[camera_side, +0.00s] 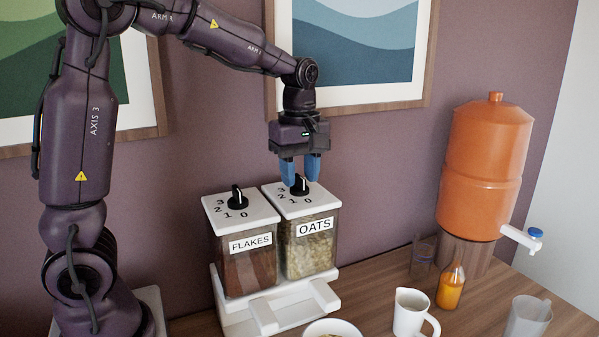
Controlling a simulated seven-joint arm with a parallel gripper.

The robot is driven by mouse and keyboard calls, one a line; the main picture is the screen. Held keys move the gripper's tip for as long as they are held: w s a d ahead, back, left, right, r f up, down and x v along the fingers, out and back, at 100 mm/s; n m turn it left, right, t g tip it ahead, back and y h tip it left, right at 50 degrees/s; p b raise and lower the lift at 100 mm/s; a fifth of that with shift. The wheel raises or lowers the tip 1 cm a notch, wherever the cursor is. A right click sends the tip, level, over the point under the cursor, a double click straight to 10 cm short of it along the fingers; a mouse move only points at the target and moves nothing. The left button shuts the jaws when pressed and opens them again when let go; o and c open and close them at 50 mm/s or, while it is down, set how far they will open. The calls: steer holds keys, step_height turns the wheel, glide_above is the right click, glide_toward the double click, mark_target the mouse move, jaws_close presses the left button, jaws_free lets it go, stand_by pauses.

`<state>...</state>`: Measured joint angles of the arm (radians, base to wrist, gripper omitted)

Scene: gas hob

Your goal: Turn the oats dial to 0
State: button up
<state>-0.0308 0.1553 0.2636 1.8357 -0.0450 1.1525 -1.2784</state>
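The oats dial (300,187) is a black knob on the white lid of a clear container labelled OATS (314,227). Numbers 0 to 3 are printed around the front and left of the dial. My gripper (301,181) points straight down over this dial. Its two blue fingers are apart, with the top of the knob showing between and just below their tips. I cannot tell if the fingers touch the knob, and I cannot make out which number it points to.
The flakes dial (237,197) sits close on the left, on the FLAKES container (250,265). Both containers stand on a white stand (262,315). A bowl (333,329), a white jug (409,312), a juice bottle (451,290) and an orange dispenser (487,165) stand to the front and right.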

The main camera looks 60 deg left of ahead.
step_height(320, 180, up, 13)
stand_by(0.7)
stand_by(0.4)
steer(key=m+t, duration=0.2)
steer(key=m, duration=0.9)
glide_toward(300, 178)
steer(key=s+d+f, duration=0.1)
steer(key=s+d, duration=0.1)
steer(key=d, duration=0.1)
steer(key=s+d+f+m+t, duration=0.3)
steer(key=s+m, duration=0.4)
steer(key=s, duration=0.4)
steer(key=d+f, duration=0.1)
steer(key=d, duration=0.1)
steer(key=shift+d+f+t, duration=0.15)
steer(key=shift+d+t, duration=0.15)
steer(key=shift+d, duration=0.05)
